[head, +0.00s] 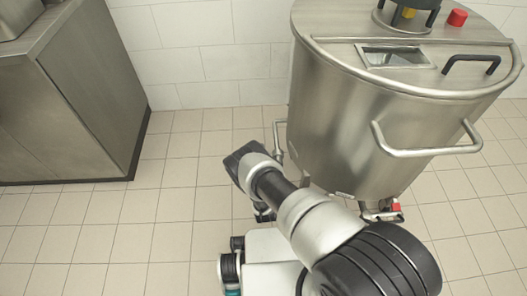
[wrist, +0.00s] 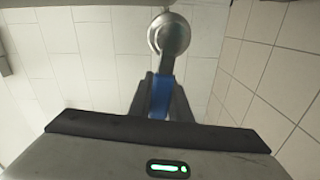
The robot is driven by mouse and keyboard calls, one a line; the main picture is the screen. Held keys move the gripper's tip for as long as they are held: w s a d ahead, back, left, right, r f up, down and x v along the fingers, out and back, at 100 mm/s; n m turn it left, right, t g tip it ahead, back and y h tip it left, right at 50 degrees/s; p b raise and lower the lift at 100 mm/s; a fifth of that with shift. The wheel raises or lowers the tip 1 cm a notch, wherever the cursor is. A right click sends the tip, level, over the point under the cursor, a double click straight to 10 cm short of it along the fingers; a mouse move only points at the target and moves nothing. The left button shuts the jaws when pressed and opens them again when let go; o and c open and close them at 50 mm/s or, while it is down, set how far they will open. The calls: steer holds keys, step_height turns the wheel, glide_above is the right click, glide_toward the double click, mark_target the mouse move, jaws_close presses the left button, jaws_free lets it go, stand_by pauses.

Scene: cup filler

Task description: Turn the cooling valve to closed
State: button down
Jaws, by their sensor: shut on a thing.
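The cooling valve shows in the wrist view as a round metal fitting (wrist: 169,34) with a blue lever (wrist: 160,101). The lever runs down the picture from the fitting to between my fingers. My gripper (wrist: 162,88) is shut on the blue lever, one dark finger on each side. In the head view my gripper (head: 263,213) is low beside the steel tank (head: 345,130), mostly covered by my own arm. The blue lever is hidden in that view. I cannot tell from these frames whether the valve is open or closed.
A red-handled fitting (head: 388,209) is under the tank, right of my arm. A bent handle (head: 398,150) sticks out from the tank's front, and a pipe (head: 278,140) from its left side. A steel cabinet (head: 75,95) stands at left. Tiled floor (head: 165,205) between is clear.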

steer(key=shift+w+f+n, duration=0.15)
steer(key=shift+f+n, duration=0.1)
steer(key=shift+n, duration=0.35)
steer(key=c, duration=1.6)
jaws_free()
steer(key=shift+f, duration=0.1)
steer(key=shift+c, duration=0.2)
